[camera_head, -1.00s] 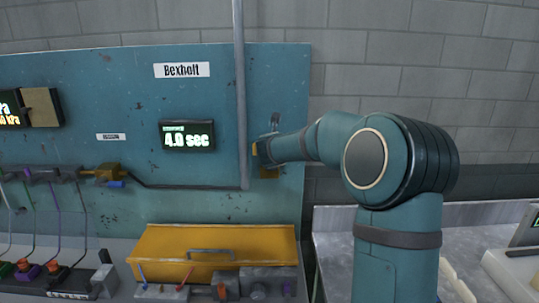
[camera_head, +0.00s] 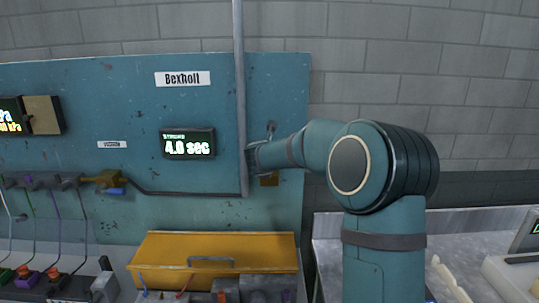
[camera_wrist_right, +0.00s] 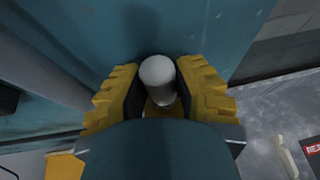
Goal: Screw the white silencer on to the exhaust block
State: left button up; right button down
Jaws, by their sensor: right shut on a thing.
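The white silencer (camera_wrist_right: 158,72) is a pale rounded cylinder between the yellow fingers of my right gripper (camera_wrist_right: 160,92) in the right wrist view. The fingers are shut on it from both sides. A small brass-coloured patch shows just below it between the fingers; I cannot tell whether it touches the silencer. In the head view my right gripper (camera_head: 253,158) is at the blue panel, beside the vertical grey pipe. The silencer is hidden in the head view. My left gripper is not in view.
The vertical grey pipe (camera_head: 240,90) runs close to the left of my right gripper. A timer display (camera_head: 188,144) reads 4.0 sec. A yellow box (camera_head: 160,256) stands below. A grey bench (camera_head: 470,240) lies at the right.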

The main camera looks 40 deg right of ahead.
jog(key=shift+r+m+g+h+p, duration=0.1)
jog(key=shift+m+g+h+p, duration=0.7)
jog(key=shift+m+g, duration=0.25)
jog(key=shift+m+g+h+p, duration=0.7)
jog(key=shift+m+g+p, duration=0.7)
jog(key=shift+m+g, duration=0.05)
jog(key=c, duration=0.9)
grip_release()
jog(key=shift+o, duration=0.5)
jog(key=shift+s, duration=0.1)
